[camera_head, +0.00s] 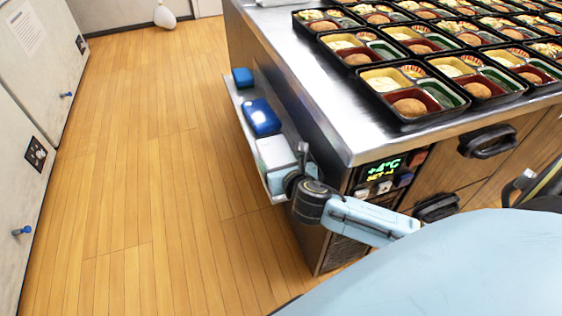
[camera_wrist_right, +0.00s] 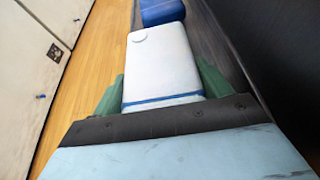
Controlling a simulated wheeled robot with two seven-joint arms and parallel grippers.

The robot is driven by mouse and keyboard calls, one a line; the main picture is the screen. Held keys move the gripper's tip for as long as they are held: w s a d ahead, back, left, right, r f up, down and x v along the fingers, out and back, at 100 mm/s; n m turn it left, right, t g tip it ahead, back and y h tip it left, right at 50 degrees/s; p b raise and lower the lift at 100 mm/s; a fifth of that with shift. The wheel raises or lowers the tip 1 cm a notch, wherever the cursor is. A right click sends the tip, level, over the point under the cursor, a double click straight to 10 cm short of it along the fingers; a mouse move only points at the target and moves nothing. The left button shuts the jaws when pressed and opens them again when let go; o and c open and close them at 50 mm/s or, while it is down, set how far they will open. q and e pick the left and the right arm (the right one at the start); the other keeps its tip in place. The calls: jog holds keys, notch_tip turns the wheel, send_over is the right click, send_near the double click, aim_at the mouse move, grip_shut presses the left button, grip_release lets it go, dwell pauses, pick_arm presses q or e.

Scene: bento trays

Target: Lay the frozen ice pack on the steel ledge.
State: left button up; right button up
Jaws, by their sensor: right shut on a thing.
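The frozen ice pack (camera_wrist_right: 160,60), white and frosty with a blue band at its near end, lies between the green fingers of my right gripper (camera_wrist_right: 163,80). In the head view the white pack (camera_head: 275,150) shows at the near end of the steel ledge (camera_head: 241,118), along the counter's side. My right gripper (camera_head: 280,168) is shut on it there. I cannot tell whether the pack touches the ledge. A blue pack (camera_head: 261,116) lies just beyond it on the ledge and shows in the wrist view (camera_wrist_right: 162,11). My left gripper is not in view.
A small blue block (camera_head: 243,77) sits at the ledge's far end. The counter top (camera_head: 345,135) carries several bento trays (camera_head: 410,95). Its front has a lit display (camera_head: 384,166) and dark handles (camera_head: 487,141). The wooden floor (camera_head: 150,160) left of the ledge is clear.

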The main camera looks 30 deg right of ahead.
jog(key=shift+s+f, duration=0.1)
jog(key=shift+f, duration=0.3)
jog(key=o, duration=1.2)
jog(key=shift+s+f, duration=0.1)
jog(key=shift+f, duration=0.05)
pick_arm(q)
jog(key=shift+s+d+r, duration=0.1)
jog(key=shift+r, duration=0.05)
pick_arm(e)
jog(key=shift+a, duration=0.15)
jog(key=shift+f, duration=0.1)
jog(key=shift+r, duration=0.5)
jog(key=shift+s+a+r, duration=0.15)
jog(key=shift+s+r, duration=0.05)
jog(key=shift+r, duration=0.05)
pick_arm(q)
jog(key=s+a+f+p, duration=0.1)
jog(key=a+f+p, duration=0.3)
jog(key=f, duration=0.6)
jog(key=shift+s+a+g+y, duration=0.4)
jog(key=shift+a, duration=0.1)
pick_arm(e)
jog(key=v, duration=1.1)
jog(key=shift+s+r, duration=0.1)
jog(key=shift+r, duration=0.15)
